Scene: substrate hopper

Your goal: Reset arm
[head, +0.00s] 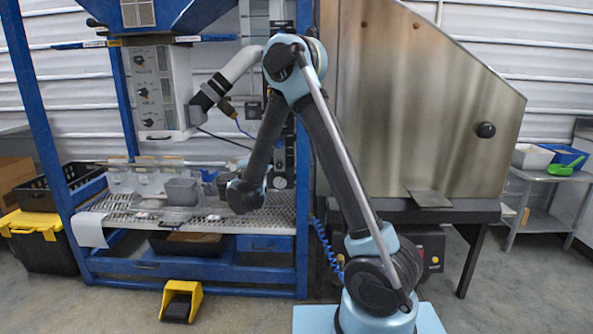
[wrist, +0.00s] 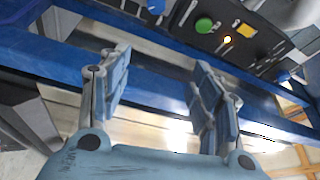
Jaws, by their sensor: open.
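My gripper (wrist: 161,78) is open in the wrist view, with its two blue-padded fingers spread apart and nothing between them. Beyond the fingers are a blue frame beam (wrist: 165,60) and a dark control panel (wrist: 225,40) with a green button and lit yellow lights. In the head view my arm rises from its base at the lower right, bends at the top and reaches down left to the perforated work shelf (head: 280,208). The fingers are too small or hidden to make out there.
Grey and clear containers (head: 182,191) stand on the shelf beside my wrist. The blue hopper frame (head: 42,110) surrounds it, with a control box (head: 158,88) above. A large steel hopper (head: 425,110) stands at right. A yellow foot pedal (head: 181,301) is on the floor.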

